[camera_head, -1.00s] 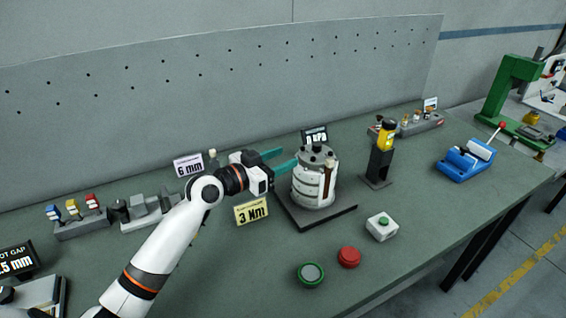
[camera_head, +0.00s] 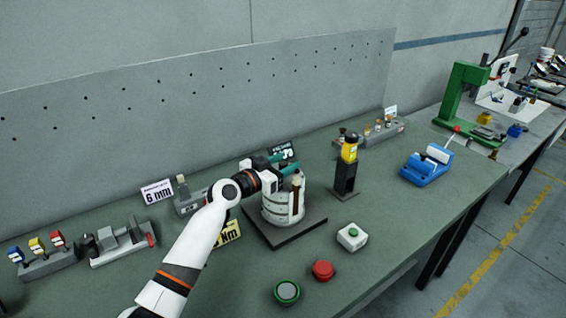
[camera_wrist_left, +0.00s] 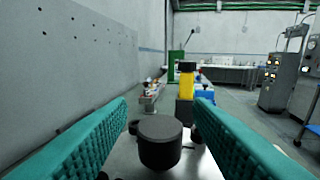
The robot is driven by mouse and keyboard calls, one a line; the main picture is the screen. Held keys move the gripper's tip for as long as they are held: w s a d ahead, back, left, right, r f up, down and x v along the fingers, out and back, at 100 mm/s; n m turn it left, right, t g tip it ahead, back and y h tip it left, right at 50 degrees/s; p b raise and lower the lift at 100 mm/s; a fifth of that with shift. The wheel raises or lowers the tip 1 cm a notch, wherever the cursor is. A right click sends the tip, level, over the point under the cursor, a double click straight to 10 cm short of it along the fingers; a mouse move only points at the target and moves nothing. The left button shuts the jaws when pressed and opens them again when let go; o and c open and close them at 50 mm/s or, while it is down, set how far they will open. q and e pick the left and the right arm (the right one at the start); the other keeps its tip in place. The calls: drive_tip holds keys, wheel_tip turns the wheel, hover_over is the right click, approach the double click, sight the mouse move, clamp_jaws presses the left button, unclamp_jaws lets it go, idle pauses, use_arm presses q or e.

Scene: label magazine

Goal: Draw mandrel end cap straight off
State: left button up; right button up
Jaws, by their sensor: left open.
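A dark round cap (camera_wrist_left: 160,140), apparently the mandrel end cap, stands upright between the teal fingers of my left gripper (camera_wrist_left: 162,108) in the left wrist view. The fingers are open, with a gap on each side of the cap. In the head view my left gripper (camera_head: 289,163) is over the top of a white drum-shaped fixture (camera_head: 283,208) on a dark square base plate (camera_head: 290,236). The gripper and wrist hide most of the fixture's top, and the cap cannot be made out there. My right gripper is not in view.
A yellow-topped dark post (camera_head: 345,178) stands right of the fixture; it is straight ahead in the wrist view. A small display is behind the gripper. A blue vise (camera_head: 427,167) is farther right.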

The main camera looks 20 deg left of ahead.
sight(283, 163)
use_arm(q)
clamp_jaws()
drive_tip(key=c, duration=0.6)
unclamp_jaws()
drive_tip(key=shift+c, duration=1.2)
drive_tip(key=shift+r, duration=0.15)
drive_tip(key=shift+r+p, duration=1.7)
drive_tip(key=shift+r, duration=0.7)
